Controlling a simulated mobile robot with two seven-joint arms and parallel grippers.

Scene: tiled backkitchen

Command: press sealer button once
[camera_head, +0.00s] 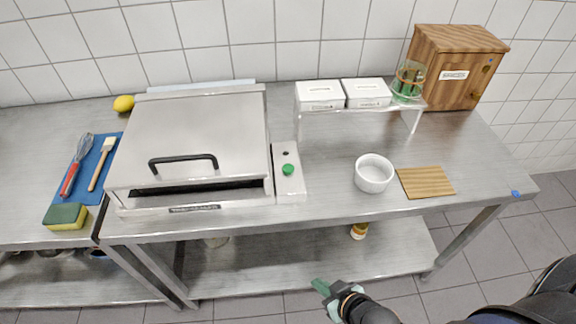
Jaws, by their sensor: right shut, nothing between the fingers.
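The sealer (190,140) is a wide steel box with a black handle on its lid, standing on the steel table. The lid looks lowered, with a dark gap along the front. A round green button (288,169) sits on the light control panel (289,188) at its right side. My right gripper (323,289) is at the bottom centre, in front of and below the table's front edge, well apart from the button. Its fingers are shut and empty. My left gripper is not in view.
A white bowl (374,174) and a wooden board (425,182) lie right of the panel. A raised shelf (352,111) holds two white boxes and a glass jar; a wooden cabinet (452,66) stands behind. A sponge (65,217) is at left. Table around the bowl is clear.

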